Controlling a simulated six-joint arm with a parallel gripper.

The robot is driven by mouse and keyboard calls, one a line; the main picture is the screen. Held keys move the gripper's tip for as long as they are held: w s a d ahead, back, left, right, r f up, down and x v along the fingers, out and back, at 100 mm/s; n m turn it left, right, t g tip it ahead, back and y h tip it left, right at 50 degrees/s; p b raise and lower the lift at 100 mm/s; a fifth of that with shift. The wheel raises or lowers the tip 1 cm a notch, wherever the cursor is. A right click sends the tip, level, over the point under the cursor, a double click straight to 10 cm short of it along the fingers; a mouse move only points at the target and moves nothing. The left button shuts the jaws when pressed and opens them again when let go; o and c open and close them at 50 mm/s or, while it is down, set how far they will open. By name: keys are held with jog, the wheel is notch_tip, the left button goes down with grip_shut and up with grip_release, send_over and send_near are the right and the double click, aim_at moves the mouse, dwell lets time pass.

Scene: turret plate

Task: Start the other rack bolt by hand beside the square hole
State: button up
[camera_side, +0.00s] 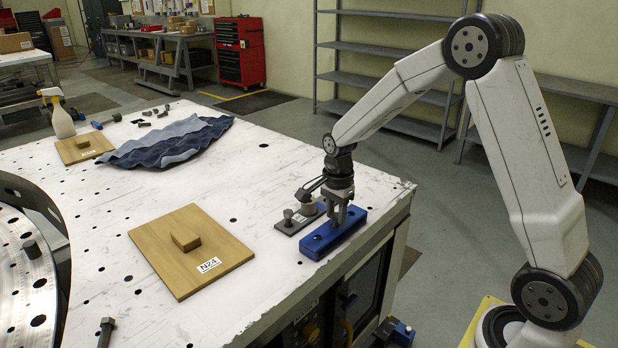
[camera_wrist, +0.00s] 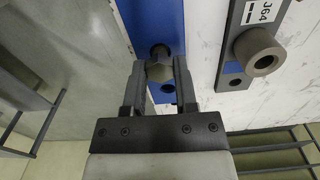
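A blue rack block (camera_side: 318,243) lies near the table's right edge, and it also shows in the wrist view (camera_wrist: 158,15). My gripper (camera_side: 341,218) is down over it, fingers pointing at the rack. In the wrist view my gripper (camera_wrist: 158,66) has a finger on each side of a grey hex bolt head (camera_wrist: 158,72). The fingers look very close to the head; I cannot tell whether they press on it. A dark round shape (camera_wrist: 158,50) and a hole (camera_wrist: 168,88) show in the rack on either side of the head. I cannot make out a square hole.
A grey plate (camera_side: 292,227) with a bushing and a bolt lies just left of the rack. A wooden board (camera_side: 190,275) labelled N24 lies farther left. The round turret plate (camera_side: 18,275) is at far left, a loose bolt (camera_side: 105,331) in front. A blue cloth (camera_side: 165,143) lies behind.

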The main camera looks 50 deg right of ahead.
grip_shut()
jog(key=shift+r, duration=0.15)
jog(key=shift+r, duration=2.1)
jog(key=shift+w+d+r, duration=0.15)
jog(key=shift+w+d, duration=0.35)
jog(key=shift+w, duration=0.2)
jog(key=w+d+r, duration=0.2)
jog(key=w+d, duration=0.6)
jog(key=w, duration=0.1)
jog(key=shift+d, duration=0.4)
